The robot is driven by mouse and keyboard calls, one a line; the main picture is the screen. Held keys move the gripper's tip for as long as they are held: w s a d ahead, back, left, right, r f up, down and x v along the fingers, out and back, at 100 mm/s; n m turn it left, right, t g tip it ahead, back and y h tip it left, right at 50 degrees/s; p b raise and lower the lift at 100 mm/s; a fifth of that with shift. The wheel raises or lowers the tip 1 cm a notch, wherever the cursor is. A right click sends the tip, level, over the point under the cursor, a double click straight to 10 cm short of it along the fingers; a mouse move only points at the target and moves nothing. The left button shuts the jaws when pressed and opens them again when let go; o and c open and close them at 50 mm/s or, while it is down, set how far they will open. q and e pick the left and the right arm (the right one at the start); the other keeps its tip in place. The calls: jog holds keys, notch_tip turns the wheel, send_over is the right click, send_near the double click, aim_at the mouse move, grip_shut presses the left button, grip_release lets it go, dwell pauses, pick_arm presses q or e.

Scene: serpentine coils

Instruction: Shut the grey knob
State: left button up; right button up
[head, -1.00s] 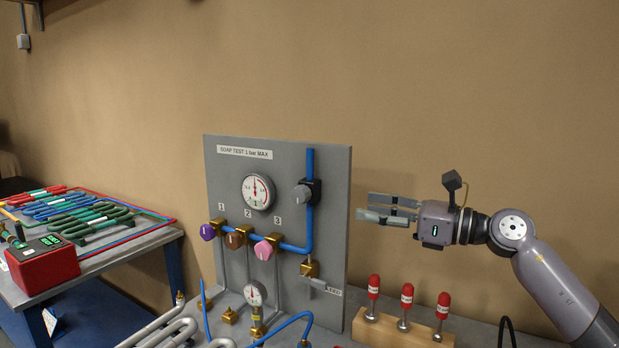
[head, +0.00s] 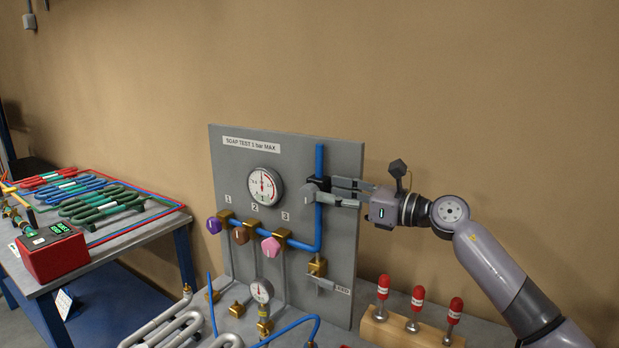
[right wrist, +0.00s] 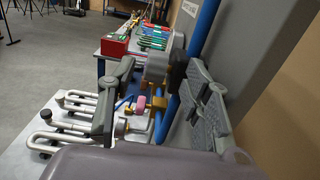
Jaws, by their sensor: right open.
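The grey knob (right wrist: 157,66) sits on a black valve body on the blue pipe (head: 319,160), at the upper right of the grey test panel (head: 225,165). In the head view the fingers of my right gripper (head: 325,191) cover most of the knob. My right gripper is open, with its fingers reaching in from the right over the knob. In the right wrist view the knob shows between the two spread fingers; I cannot tell whether either touches it. My left gripper is in neither view.
A purple knob (head: 213,226), a brown knob (head: 239,235) and a pink knob (head: 270,247) line the panel's lower pipe. A gauge (head: 263,187) is left of the grey knob. Red-capped tools (head: 417,299) stand in a wooden block below my right arm.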

aim_at(313, 187)
jog(key=p+x, duration=0.1)
jog(key=x, duration=0.4)
jog(key=shift+w+a+r+p, duration=0.15)
jog(key=shift+a+p, duration=0.15)
jog(key=shift+w+a, duration=0.25)
jog(key=shift+a, duration=0.1)
grip_shut()
